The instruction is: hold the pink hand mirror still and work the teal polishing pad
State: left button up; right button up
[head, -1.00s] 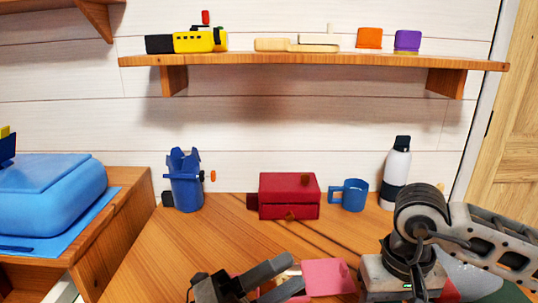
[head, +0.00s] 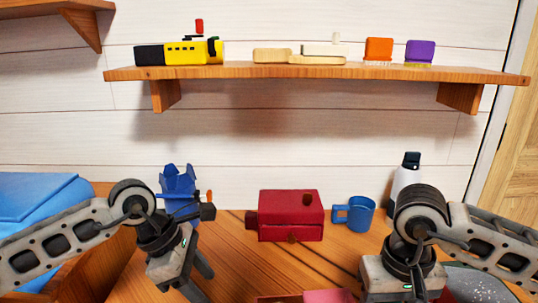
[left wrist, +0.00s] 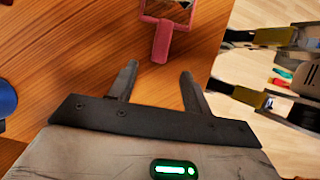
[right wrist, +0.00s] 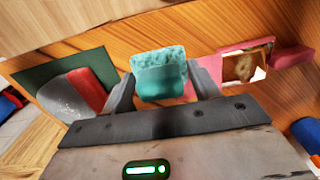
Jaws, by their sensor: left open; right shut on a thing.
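The pink hand mirror lies on the wooden table; its handle (left wrist: 161,42) points toward my left gripper in the left wrist view. Its glass and frame (right wrist: 247,66) show in the right wrist view, and only a pink strip (head: 280,299) shows at the head view's bottom edge. My left gripper (left wrist: 157,78) is open and empty, apart from the handle. It is also in the head view (head: 200,284). My right gripper (right wrist: 160,88) is shut on the teal polishing pad (right wrist: 160,72), beside the mirror. The head view hides this pad behind my right wrist.
A pink flat piece (right wrist: 207,72) lies beside the mirror. A green mat (right wrist: 62,72) carries a grey rounded thing (right wrist: 72,97) and a red block (right wrist: 90,88). A red box (head: 290,214), blue mug (head: 355,213), bottle (head: 404,182) and blue holder (head: 178,185) stand at the back.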

pick_arm(q)
jog(key=b+x, duration=0.4)
jog(key=x, duration=0.3)
jog(key=shift+f, duration=0.35)
pick_arm(e)
notch_tip(320, 180, down, 5)
jog(key=shift+r, duration=0.1)
pick_arm(q)
jog(key=shift+b+x, duration=0.95)
jog(key=shift+b, duration=0.05)
pick_arm(e)
jog(key=shift+f, duration=0.8)
pick_arm(q)
jog(key=shift+d+r, duration=0.1)
jog(key=shift+d, duration=0.05)
jog(key=c, duration=1)
jog(key=shift+o, duration=0.2)
